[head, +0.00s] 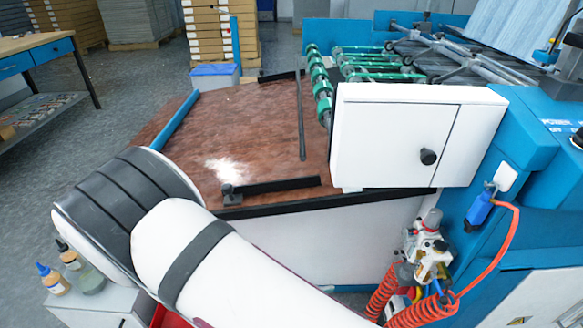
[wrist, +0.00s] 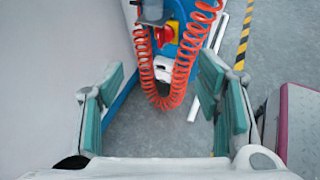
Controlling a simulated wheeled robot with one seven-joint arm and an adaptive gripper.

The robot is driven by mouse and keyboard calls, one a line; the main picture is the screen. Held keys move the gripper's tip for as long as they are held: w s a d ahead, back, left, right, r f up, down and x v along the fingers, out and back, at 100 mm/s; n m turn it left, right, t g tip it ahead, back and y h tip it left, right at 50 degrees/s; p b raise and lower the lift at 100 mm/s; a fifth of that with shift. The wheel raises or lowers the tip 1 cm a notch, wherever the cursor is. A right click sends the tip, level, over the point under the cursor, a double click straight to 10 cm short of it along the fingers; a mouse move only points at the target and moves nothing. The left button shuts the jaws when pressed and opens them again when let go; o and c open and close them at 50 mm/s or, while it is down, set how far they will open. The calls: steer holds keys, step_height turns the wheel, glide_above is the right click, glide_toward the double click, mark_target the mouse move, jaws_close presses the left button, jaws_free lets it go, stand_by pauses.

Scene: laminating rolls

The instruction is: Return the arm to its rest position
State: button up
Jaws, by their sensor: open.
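My gripper (wrist: 160,82) shows in the wrist view with its two green-padded fingers wide apart. Nothing is between the pads. Beyond them, further off, hangs a coiled orange hose (wrist: 161,102), with the grey floor below it. In the head view my white arm with black bands crosses the lower left, in front of the machine's brown table (head: 262,110). My gripper is out of sight in the head view.
A white machine cabinet (head: 390,135) stands on the table's right side. An orange air hose (head: 510,240) and a regulator (head: 428,245) hang at lower right. Bottles (head: 54,282) stand on a small cabinet at lower left. A workbench (head: 35,55) is at upper left; open floor lies between.

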steer(key=s+d+r+m+g+y, duration=0.1)
steer(key=d+r+m+g, duration=0.25)
steer(key=r, duration=0.45)
steer(key=s+d+r+m+g+y, duration=0.1)
steer(key=d+r+m+g+y, duration=0.1)
steer(key=r+m, duration=0.4)
steer(key=s+d+r+m+g+y, duration=0.15)
steer(key=r+m, duration=0.25)
steer(key=r, duration=0.5)
steer(key=s+d+r+m+t+y, duration=0.2)
steer(key=s+r+m+y, duration=0.65)
steer(key=s, duration=0.75)
step_height(320, 180, up, 31)
steer(key=t+h+p, duration=0.1)
steer(key=t+p, duration=0.2)
steer(key=p, duration=2.3)
steer(key=shift+d, duration=0.4)
steer(key=shift+f, duration=0.1)
